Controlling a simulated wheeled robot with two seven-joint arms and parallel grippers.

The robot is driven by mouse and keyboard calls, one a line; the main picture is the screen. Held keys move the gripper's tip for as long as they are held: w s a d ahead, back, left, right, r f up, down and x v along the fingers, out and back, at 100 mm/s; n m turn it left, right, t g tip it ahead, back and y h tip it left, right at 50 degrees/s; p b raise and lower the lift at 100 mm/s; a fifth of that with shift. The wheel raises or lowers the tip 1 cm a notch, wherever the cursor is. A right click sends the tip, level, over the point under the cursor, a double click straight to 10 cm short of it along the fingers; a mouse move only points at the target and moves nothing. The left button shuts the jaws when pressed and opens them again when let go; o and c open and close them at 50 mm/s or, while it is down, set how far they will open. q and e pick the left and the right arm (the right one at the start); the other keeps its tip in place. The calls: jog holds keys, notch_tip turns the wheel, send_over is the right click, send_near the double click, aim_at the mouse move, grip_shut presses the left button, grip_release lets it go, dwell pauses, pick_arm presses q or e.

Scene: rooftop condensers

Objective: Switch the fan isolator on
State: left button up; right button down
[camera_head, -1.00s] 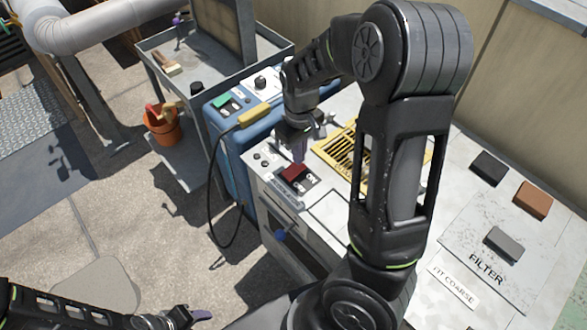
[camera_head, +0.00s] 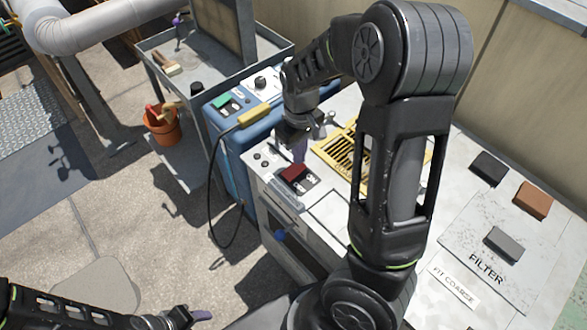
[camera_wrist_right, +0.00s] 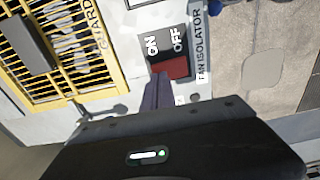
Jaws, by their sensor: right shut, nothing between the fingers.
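The fan isolator has a red rocker (camera_head: 293,173) on a dark plate at the near left corner of the grey unit. In the right wrist view the red rocker (camera_wrist_right: 176,68) sits beside the printed ON and OFF marks, with FAN ISOLATOR lettered along the plate's edge. My right gripper (camera_head: 299,155) is shut and empty, its purple fingers just above the switch. In the right wrist view the right gripper's fingertips (camera_wrist_right: 159,78) are at the rocker's ON side; I cannot tell if they touch. My left gripper (camera_head: 200,316) is low at the left, away from the switch, its jaws unclear.
A yellow guard grille (camera_head: 340,152) lies just beyond the switch. A blue unit (camera_head: 228,135) with a yellow-handled cable (camera_head: 254,114) stands to the left. Several blocks and a FILTER panel (camera_head: 470,285) lie at right. A grey cart (camera_head: 265,57) and orange bucket (camera_head: 162,130) stand behind.

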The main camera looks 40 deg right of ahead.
jog(key=shift+f+b, duration=0.8)
jog(key=shift+f, duration=0.2)
dwell(0.8)
jog(key=shift+r, duration=0.15)
notch_tip(320, 180, up, 7)
jog(key=p, duration=0.6)
dwell(0.6)
